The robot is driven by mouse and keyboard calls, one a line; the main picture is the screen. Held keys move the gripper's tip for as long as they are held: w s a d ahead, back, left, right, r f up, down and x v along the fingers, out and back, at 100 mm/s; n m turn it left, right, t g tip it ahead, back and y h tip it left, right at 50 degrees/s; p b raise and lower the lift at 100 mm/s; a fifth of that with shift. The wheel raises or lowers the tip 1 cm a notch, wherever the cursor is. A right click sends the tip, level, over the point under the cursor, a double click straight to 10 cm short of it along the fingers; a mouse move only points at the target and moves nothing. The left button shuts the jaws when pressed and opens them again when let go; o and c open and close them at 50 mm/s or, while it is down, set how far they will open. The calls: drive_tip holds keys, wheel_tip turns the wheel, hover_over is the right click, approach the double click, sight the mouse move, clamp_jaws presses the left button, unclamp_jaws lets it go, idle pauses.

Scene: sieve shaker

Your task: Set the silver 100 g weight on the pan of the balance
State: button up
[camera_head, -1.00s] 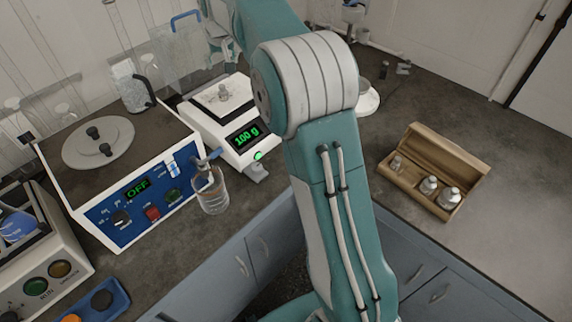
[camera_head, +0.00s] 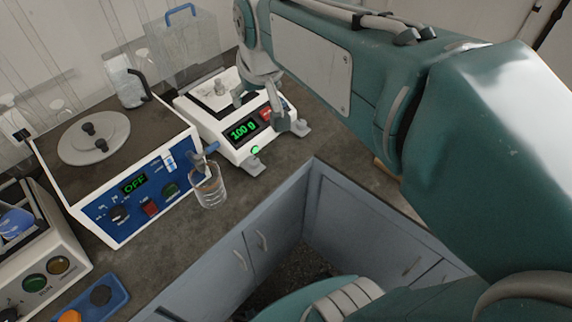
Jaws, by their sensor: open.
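The white balance (camera_head: 203,128) stands on the bench at upper centre, and its green display (camera_head: 243,131) reads 100 g. A small silver weight (camera_head: 221,88) stands upright on the pan (camera_head: 208,98) of the balance. My gripper (camera_head: 268,112) is open and empty over the right front of the balance, right of the weight. One finger is close to the pan's right side and the other is near the balance's front right corner. I cannot tell whether either finger touches the balance.
The blue-fronted sieve shaker (camera_head: 100,205) stands left of the balance and its display reads OFF. A glass beaker (camera_head: 208,188) stands before it. A clear box (camera_head: 180,50) with a blue handle is behind. My arm hides most of the right bench and nearly all the wooden weight box.

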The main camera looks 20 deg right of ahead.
drive_tip(key=s+f, duration=0.3)
drive_tip(key=s, duration=0.4)
drive_tip(key=s+f, duration=0.3)
drive_tip(key=s, duration=0.4)
drive_tip(key=shift+s+f, duration=0.15)
drive_tip(key=shift+f, duration=0.1)
